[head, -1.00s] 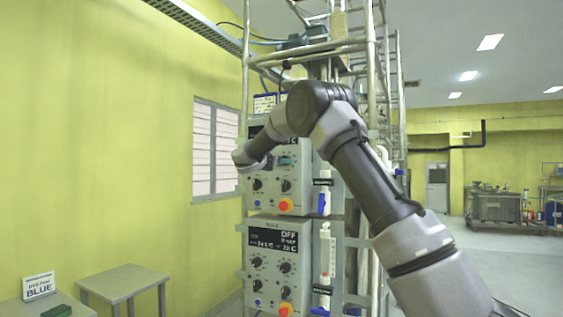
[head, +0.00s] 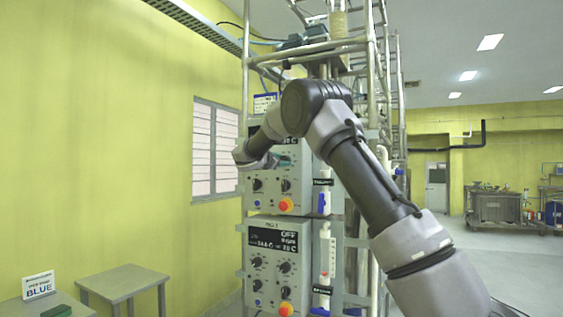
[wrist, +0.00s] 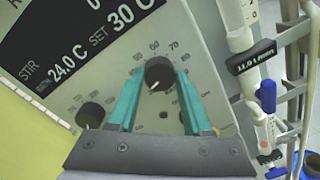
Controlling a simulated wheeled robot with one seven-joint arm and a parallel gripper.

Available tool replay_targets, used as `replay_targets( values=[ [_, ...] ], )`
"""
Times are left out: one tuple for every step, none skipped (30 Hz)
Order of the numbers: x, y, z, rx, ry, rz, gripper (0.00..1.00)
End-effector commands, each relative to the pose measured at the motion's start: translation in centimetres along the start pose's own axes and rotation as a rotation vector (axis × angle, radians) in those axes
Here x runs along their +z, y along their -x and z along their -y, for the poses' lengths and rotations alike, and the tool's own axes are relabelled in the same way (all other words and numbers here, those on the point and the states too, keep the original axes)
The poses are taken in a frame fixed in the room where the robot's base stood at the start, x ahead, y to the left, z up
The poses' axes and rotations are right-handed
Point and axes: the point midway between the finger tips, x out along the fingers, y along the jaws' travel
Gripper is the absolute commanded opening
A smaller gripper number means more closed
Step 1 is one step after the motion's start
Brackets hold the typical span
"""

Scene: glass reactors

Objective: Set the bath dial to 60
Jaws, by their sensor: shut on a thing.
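The bath dial (wrist: 159,74) is a dark round knob on the pale panel of the upper control box (head: 277,202), with numbers printed around it. My gripper (wrist: 160,73) has its two teal fingers closed on opposite sides of this knob; the fingers also show as a small teal patch in the head view. A pale pointer mark on the knob points toward the lower left in the wrist view. In the head view my arm hides most of that display and the dial.
A second dark knob (wrist: 90,115) sits left of the dial. A red-orange button (head: 286,204) is low on the same box. A similar lower box (head: 277,262) is below. Blue-handled valves (wrist: 266,97) and white pipes stand close on the right.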

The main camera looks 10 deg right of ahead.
Motion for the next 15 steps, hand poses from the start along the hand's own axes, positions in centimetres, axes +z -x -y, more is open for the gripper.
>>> replay_targets(
  values=[
    [0.00, 0.03, 0.01, -0.001, -0.042, -0.002, 0.00],
    [0.01, 0.03, 0.04, -0.002, -0.071, -0.003, 0.00],
    [0.01, 0.04, 0.05, -0.002, -0.109, -0.005, 0.00],
    [-0.01, 0.06, 0.04, -0.002, -0.137, -0.007, 0.00],
    [-0.01, 0.07, 0.03, -0.002, -0.166, -0.008, 0.00],
    [-0.01, 0.06, 0.03, -0.002, -0.203, -0.010, 0.00],
    [0.00, 0.05, 0.04, -0.002, -0.231, -0.011, 0.00],
    [0.00, 0.05, 0.06, -0.003, -0.260, -0.013, 0.00],
    [0.00, 0.04, 0.09, -0.004, -0.298, -0.014, 0.00],
    [0.00, 0.04, 0.11, -0.005, -0.327, -0.016, 0.00],
    [0.00, 0.04, 0.12, -0.005, -0.355, -0.017, 0.00],
    [0.01, 0.03, 0.13, -0.005, -0.393, -0.019, 0.00],
    [0.01, 0.03, 0.14, -0.005, -0.421, -0.020, 0.00],
    [0.01, 0.02, 0.14, -0.005, -0.449, -0.021, 0.00],
    [0.02, 0.02, 0.15, -0.005, -0.487, -0.023, 0.00]
  ],
)
